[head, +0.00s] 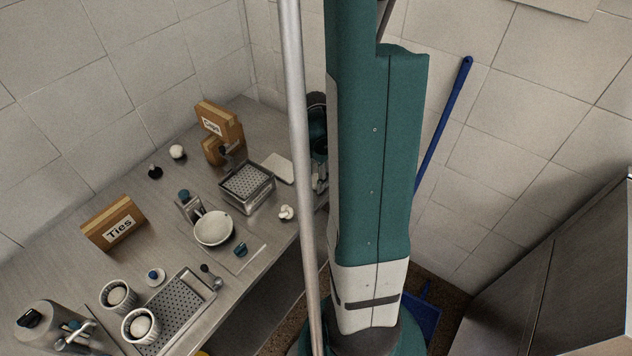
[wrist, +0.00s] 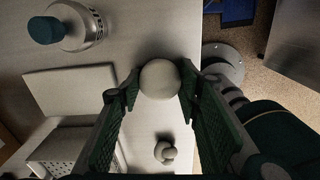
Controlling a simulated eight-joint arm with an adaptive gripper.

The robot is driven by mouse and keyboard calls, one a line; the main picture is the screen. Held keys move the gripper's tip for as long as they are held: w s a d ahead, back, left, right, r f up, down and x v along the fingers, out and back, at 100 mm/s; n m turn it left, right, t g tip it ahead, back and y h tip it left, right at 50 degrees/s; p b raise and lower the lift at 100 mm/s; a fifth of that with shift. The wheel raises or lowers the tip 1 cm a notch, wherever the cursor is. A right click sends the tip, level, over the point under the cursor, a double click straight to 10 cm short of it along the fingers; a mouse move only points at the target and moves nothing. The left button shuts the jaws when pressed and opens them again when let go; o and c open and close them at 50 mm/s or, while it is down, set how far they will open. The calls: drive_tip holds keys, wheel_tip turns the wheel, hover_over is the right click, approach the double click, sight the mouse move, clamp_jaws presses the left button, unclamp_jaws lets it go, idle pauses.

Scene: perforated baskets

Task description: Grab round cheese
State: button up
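A smooth pale round cheese (wrist: 160,79) sits between the fingertips of my gripper (wrist: 160,86) in the wrist view. Both fingertips appear to touch its sides, so my gripper looks shut on it. It looks larger than the knotted white piece (wrist: 165,151) on the table below, so it seems closer to the camera. In the head view my gripper is mostly hidden behind a pole and my own column, and the held cheese cannot be made out. The knotted piece also shows there (head: 287,212), and another white ball (head: 177,152) lies farther back.
A perforated metal basket (head: 247,184) and a white board (head: 278,167) stand near my gripper. A teal-capped bottle (wrist: 65,28) is at upper left in the wrist view. The steel table (head: 170,210) also holds a bowl (head: 213,229) and a "Ties" box (head: 114,223).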

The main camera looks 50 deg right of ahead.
sight(316, 178)
drive_tip(key=shift+r, duration=0.1)
idle(0.3)
wheel_tip(316, 178, up, 10)
drive_tip(key=p, duration=0.1)
idle(0.8)
idle(0.6)
